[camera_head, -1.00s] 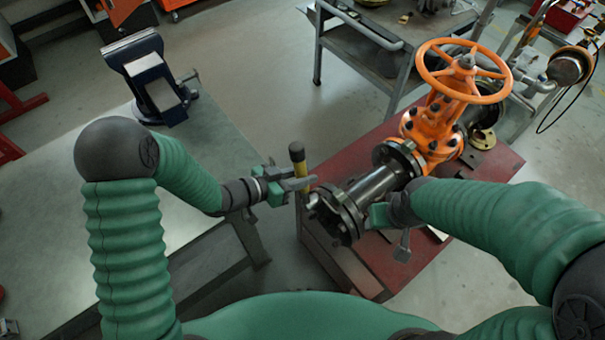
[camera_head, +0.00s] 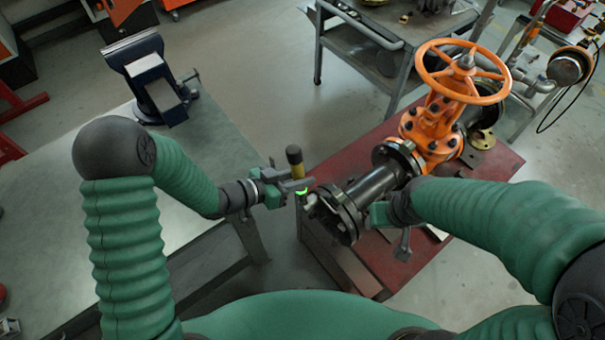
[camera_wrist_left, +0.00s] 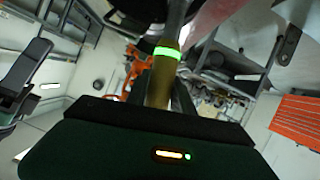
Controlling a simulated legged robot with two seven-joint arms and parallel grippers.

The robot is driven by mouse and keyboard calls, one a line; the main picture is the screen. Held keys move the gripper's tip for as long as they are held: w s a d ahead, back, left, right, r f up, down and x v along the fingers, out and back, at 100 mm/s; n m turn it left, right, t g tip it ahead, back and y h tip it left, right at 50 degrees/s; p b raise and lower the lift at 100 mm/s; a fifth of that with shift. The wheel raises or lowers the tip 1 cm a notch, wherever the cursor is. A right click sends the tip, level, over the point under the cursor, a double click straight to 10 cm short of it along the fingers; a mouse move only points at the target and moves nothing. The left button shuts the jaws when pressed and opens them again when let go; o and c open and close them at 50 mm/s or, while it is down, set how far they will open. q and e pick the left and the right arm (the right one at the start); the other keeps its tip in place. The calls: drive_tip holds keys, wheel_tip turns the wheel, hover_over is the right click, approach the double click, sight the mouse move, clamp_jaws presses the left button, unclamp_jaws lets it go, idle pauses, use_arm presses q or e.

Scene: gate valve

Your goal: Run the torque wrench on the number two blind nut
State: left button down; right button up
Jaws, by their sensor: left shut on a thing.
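My left gripper (camera_head: 296,186) is shut on the torque wrench (camera_head: 295,158), a tool with a dark-topped yellow handle, beside the near pipe end. A green ring glows on the wrench just below the fingers. In the left wrist view, the torque wrench (camera_wrist_left: 158,88) shows its brass-coloured body and bright green ring. The black end flange (camera_head: 343,217) with its bolts lies just right of the wrench. The number two blind nut cannot be told apart; contact with the wrench is unclear. My right gripper (camera_head: 385,214) is at the flange's right side, its fingers partly hidden.
The orange gate valve (camera_head: 437,122) with its handwheel stands behind the flange on the red bench (camera_head: 335,168). A grey metal piece (camera_head: 403,245) shows below my right gripper. A vise (camera_head: 155,85) stands on the left table (camera_head: 60,190). A grey cart (camera_head: 375,55) stands behind.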

use_arm(q)
drive_tip(key=s+a, duration=0.2)
drive_tip(key=a, duration=0.1)
drive_tip(key=shift+r+p, duration=0.1)
drive_tip(key=shift+p, duration=0.25)
